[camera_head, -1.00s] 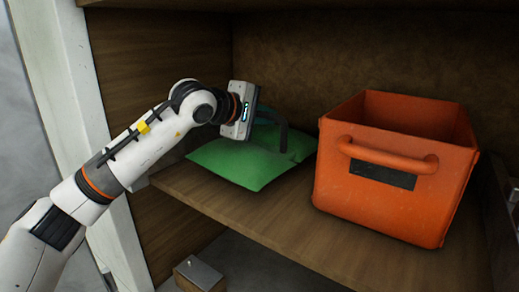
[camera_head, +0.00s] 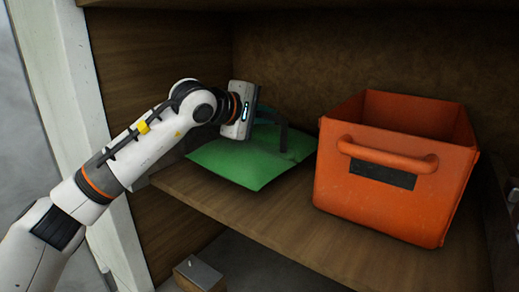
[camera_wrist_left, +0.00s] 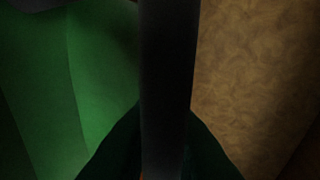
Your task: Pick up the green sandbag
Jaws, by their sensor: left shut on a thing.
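The green sandbag (camera_head: 252,164) lies flat on the wooden shelf, left of the orange crate. My left gripper (camera_head: 284,140) reaches in from the left above the bag's far part, and its fingers are shut on the bag or its top there. In the left wrist view, the sandbag's green cloth (camera_wrist_left: 85,90) fills the left side and a dark finger crosses the middle. Dark green cloth bunches on both sides of that finger. The exact grip spot is hidden. My right gripper is not in view.
An orange crate (camera_head: 340,185) with a front handle stands on the shelf to the right, a small gap from the bag. The wooden shelf (camera_head: 270,225) is bare in front of the bag. A white post (camera_head: 85,130) edges the shelf at left. A small box (camera_head: 200,274) sits below.

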